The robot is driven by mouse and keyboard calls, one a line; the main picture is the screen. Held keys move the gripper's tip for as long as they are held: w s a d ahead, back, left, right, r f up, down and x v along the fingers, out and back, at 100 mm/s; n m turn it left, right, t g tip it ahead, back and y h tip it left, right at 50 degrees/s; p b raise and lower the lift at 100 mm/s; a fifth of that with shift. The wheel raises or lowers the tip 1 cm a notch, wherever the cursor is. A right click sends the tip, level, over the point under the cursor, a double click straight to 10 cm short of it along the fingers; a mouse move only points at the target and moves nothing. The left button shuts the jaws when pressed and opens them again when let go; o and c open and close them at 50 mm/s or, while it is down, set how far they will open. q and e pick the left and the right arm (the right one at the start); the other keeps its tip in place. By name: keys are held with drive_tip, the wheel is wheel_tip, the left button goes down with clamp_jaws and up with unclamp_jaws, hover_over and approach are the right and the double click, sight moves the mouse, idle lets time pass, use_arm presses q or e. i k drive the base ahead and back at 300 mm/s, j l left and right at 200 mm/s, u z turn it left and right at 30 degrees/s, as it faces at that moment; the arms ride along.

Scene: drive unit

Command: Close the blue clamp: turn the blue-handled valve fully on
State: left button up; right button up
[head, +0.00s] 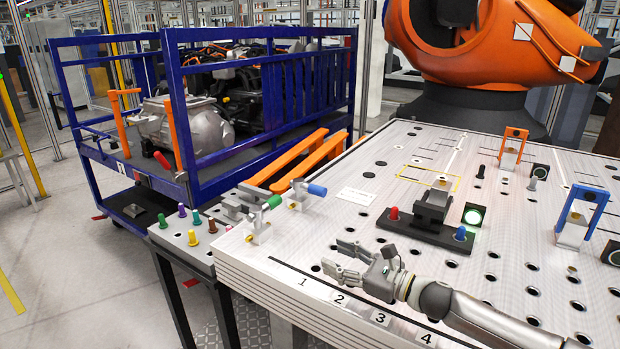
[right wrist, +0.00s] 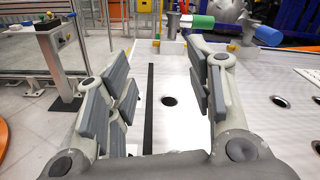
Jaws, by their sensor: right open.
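The blue-handled valve (head: 316,189) stands near the left edge of the white perforated table, its handle lying roughly sideways. In the right wrist view the blue handle (right wrist: 268,35) is ahead and to the right of the fingers. A green-handled valve (head: 272,202) stands beside it. A blue arch-shaped clamp (head: 583,205) stands at the table's right side; its exact clamp position is hard to tell. My right gripper (head: 338,257) is open and empty above the table's front part, nearer the front edge than the valves and not touching them. My left gripper is out of view.
A black fixture (head: 430,225) with a red and a blue knob stands mid-table near a lit green button (head: 473,216). An orange clamp (head: 514,145) is farther back. A side table holds coloured pegs (head: 193,237). The table between my right gripper and the valves looks clear.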

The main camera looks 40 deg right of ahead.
sight(300, 185)
drive_tip(key=i+l, duration=0.75)
drive_tip(key=l, duration=0.15)
